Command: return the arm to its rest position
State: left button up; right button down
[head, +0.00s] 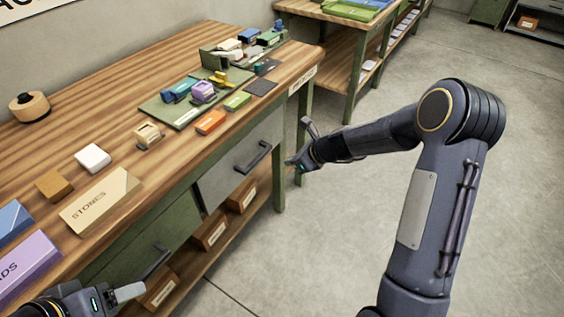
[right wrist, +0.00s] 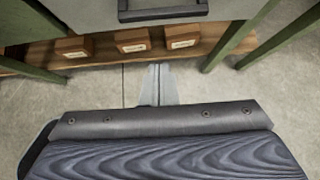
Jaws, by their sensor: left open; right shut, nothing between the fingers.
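My right arm reaches in from the lower right in the head view and bends at the elbow. My right gripper (head: 293,163) hangs over the floor in front of the workbench (head: 85,92), beside a grey drawer, and is apart from it. In the right wrist view its two fingers (right wrist: 160,84) lie together, shut, with nothing between them. My left gripper (head: 132,292) is at the lower left corner, in front of the bench's green drawer, open; only part of it shows.
The bench holds a STONES box (head: 100,200), a white block (head: 93,157), a green mat (head: 165,112) with small coloured items, and a round wooden jar (head: 29,106). Labelled boxes (head: 210,232) sit on the lower shelf. The floor (head: 340,230) beside my right arm is clear.

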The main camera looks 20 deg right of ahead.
jog(key=shift+s+d+r, duration=0.25)
jog(key=shift+s, duration=0.05)
jog(key=s+a+r+n+p, duration=0.2)
jog(key=s+r+n+p, duration=0.1)
jog(key=s+r+n, duration=1.25)
jog(key=s+r+n+h+p, duration=0.1)
jog(key=s+r+n, duration=0.1)
jog(key=s+n, duration=0.3)
jog(key=s+d+r+n+g+h+p, duration=0.1)
jog(key=s+n, duration=0.4)
jog(key=s, duration=0.8)
jog(key=shift+s+d+r+n+p, duration=0.15)
jog(key=shift+d+r+n+p, duration=0.15)
jog(key=shift+r+p, duration=0.45)
jog(key=c, duration=2.1)
grip_release()
jog(key=shift+r, duration=0.1)
